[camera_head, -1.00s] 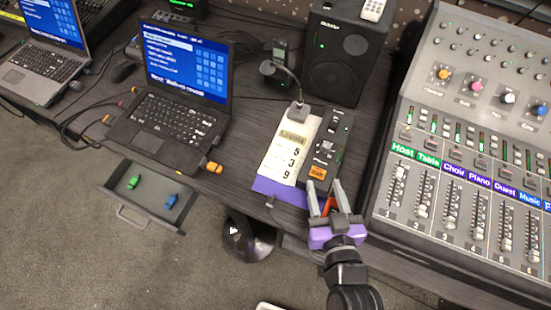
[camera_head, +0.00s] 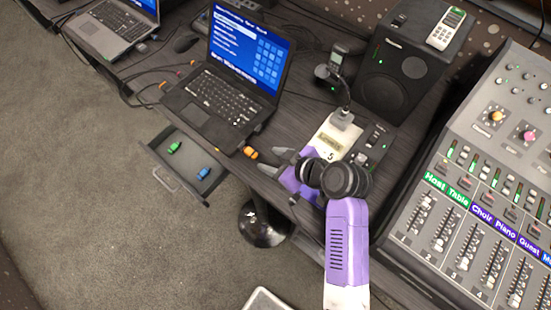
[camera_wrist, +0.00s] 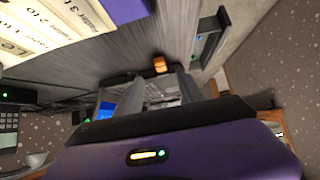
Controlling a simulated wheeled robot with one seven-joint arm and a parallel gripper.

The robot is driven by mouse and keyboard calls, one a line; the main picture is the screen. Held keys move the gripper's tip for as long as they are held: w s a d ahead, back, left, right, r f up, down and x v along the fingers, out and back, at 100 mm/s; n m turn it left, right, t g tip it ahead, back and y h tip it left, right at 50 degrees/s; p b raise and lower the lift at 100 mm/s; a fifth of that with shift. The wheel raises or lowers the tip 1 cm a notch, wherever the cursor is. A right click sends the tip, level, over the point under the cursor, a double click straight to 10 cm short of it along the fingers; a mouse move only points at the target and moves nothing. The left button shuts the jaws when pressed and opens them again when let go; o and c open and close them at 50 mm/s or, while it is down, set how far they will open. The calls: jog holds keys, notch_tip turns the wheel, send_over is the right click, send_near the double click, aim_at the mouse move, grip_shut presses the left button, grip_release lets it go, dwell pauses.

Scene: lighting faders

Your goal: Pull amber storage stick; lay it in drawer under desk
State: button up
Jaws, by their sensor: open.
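The amber storage stick (camera_head: 250,153) sticks out of the right side of the open laptop (camera_head: 230,98), near its front corner. My gripper (camera_head: 272,161) is open and empty, just right of the stick, with its fingers pointing toward it. In the wrist view the amber stick (camera_wrist: 160,65) shows ahead, past the fingertips and roughly between them; I see no contact. The drawer (camera_head: 189,163) under the desk is pulled out. It holds a green stick (camera_head: 174,148) and a blue stick (camera_head: 204,173). The drawer also shows in the wrist view (camera_wrist: 212,45).
A card (camera_head: 335,137) and a small control box lie on the desk behind my gripper, partly hidden by my arm. A mixing console (camera_head: 455,215) stands at the right, a speaker (camera_head: 400,85) behind. Cables run left of the laptop. The floor before the drawer is clear.

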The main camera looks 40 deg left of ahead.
aim_at(255, 155)
jog(key=b+x, duration=0.4)
jog(key=x, duration=0.2)
jog(key=shift+a+f+b, duration=0.15)
jog(key=shift+f+b, duration=0.25)
jog(key=shift+f, duration=0.05)
jog(key=shift+w+a+f+b, duration=0.1)
jog(key=shift+a+f+b, duration=0.3)
jog(key=shift+a, duration=0.2)
jog(key=shift+r, duration=0.1)
jog(key=shift+c, duration=0.3)
grip_shut()
jog(key=shift+d, duration=0.2)
jog(key=shift+d+p, duration=0.55)
jog(key=shift+d, duration=1.55)
